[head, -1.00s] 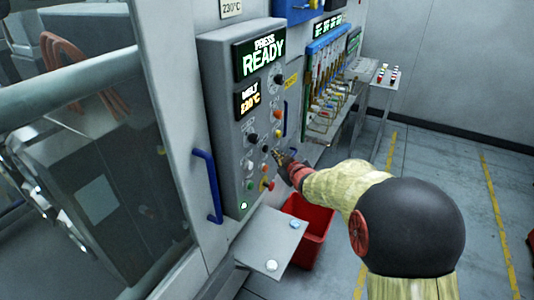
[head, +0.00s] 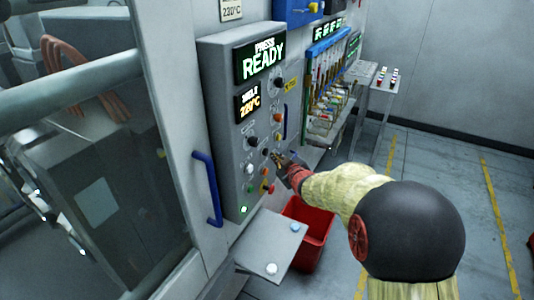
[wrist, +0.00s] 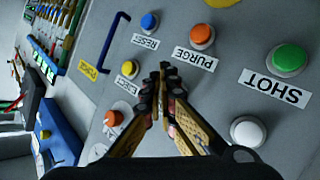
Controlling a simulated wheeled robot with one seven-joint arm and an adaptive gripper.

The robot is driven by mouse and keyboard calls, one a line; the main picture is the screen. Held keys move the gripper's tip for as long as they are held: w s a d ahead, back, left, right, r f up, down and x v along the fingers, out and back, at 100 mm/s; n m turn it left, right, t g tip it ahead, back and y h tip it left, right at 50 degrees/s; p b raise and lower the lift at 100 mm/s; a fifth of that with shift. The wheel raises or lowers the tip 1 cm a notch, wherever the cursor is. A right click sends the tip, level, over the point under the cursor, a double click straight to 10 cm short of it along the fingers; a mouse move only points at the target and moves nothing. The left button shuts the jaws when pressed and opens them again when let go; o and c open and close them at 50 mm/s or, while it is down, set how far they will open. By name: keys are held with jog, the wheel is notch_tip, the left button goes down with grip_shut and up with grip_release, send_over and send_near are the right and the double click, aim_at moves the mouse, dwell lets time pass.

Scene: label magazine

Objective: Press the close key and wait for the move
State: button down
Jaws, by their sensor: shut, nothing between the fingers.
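The press control panel (head: 262,105) stands upright with a green READY display (head: 263,60). My gripper (head: 274,155) is in front of its lower buttons, fingers together and empty. In the wrist view my gripper (wrist: 163,70) points at the panel between the yellow EJECT button (wrist: 130,69) and the orange PURGE button (wrist: 202,37). A blue RESET button (wrist: 150,21), a green SHOT button (wrist: 289,60) and a white button (wrist: 248,131) are also there. I can read no CLOSE label; the fingers hide part of the panel. I cannot tell whether the fingertips touch it.
A blue handle (head: 208,188) stands out left of the panel. Below are a grey shelf (head: 265,243) and a red bin (head: 308,230). A rack of coloured items (head: 328,85) and a small side table (head: 384,84) are beyond. The floor at right is open.

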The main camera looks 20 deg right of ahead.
jog(key=shift+w, duration=0.15)
dwell(0.4)
jog(key=shift+w+a+b, duration=0.2)
jog(key=shift+a+b, duration=0.05)
jog(key=shift+b, duration=0.1)
